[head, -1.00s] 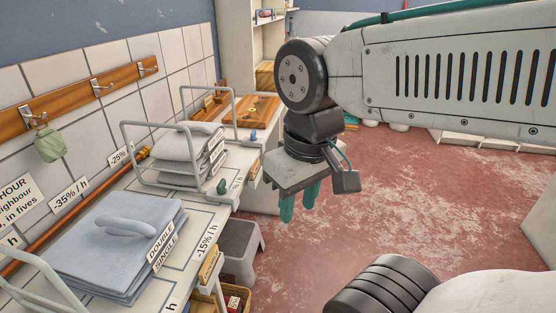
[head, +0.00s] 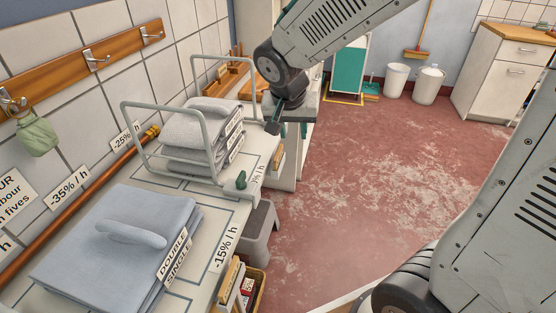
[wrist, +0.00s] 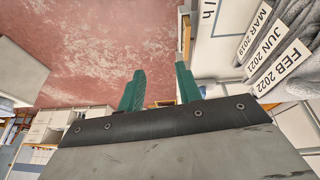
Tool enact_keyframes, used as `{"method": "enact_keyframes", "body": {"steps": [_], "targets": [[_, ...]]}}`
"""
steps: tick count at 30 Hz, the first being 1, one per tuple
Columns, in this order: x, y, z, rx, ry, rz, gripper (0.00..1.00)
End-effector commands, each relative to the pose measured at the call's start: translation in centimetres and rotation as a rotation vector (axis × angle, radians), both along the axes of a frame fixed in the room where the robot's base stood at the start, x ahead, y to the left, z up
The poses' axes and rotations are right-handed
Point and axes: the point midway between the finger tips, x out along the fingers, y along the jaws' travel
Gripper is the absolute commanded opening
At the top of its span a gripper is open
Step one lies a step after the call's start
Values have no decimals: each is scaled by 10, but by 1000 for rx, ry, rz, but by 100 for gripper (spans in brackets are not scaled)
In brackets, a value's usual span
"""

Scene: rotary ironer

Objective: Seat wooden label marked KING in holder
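My gripper (head: 293,130) is over the far front edge of the counter, beside the wire rack. In the wrist view its two teal fingers (wrist: 160,90) are apart with nothing between them. A small wooden piece (head: 277,160) sits on the counter's front edge just below the gripper in the head view.
A wire rack (head: 125,120) holds folded grey towels (head: 185,140) with date tags. Blue folded linen (head: 95,250) tagged DOUBLE and SINGLE lies nearer. A green knob (head: 241,180) stands at the counter edge. A grey stool (head: 260,230) is below. The red floor (head: 380,180) to the right is open.

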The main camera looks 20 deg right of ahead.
Motion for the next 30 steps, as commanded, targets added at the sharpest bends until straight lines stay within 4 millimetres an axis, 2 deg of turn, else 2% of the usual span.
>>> {"method": "enact_keyframes", "body": {"steps": [1,3,7,17,24,30], "targets": [[14,7,-13,3,-11,-16,35],[30,16,-25,11,-33,-42,35],[47,26,-40,28,-61,-72,35],[59,21,-72,32,-68,-84,35],[66,11,-105,32,-68,-83,35],[71,8,-117,32,-71,-82,35]]}}
